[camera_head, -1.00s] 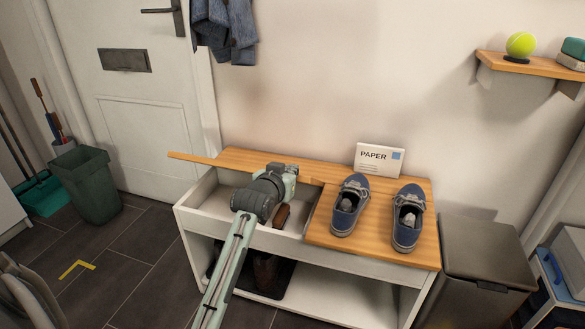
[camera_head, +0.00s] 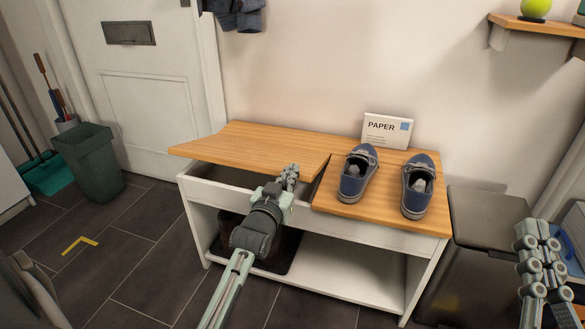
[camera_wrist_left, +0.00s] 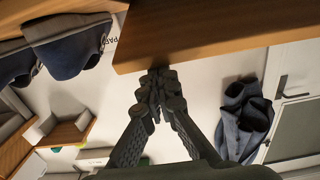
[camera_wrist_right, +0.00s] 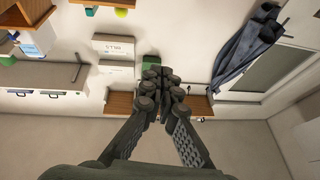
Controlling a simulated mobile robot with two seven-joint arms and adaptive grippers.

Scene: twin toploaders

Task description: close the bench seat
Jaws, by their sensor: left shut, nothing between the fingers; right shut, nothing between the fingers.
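The white bench (camera_head: 318,235) stands against the wall. Its left wooden seat (camera_head: 250,145) is tilted, the front edge raised above the white box, with a dark gap below. The right seat section (camera_head: 385,205) lies flat. My left gripper (camera_head: 291,172) is shut and empty at the raised seat's front edge, near its right end. In the left wrist view the fingertips (camera_wrist_left: 158,80) are close against the seat's edge (camera_wrist_left: 210,55); I cannot tell if they touch. My right gripper (camera_head: 535,228) is shut and empty at the right, away from the bench; it also shows in the right wrist view (camera_wrist_right: 163,80).
Two blue shoes (camera_head: 358,175) and a PAPER sign (camera_head: 388,130) stand on the right section. A grey bin (camera_head: 470,250) is right of the bench. A green bin (camera_head: 90,165) stands by the door.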

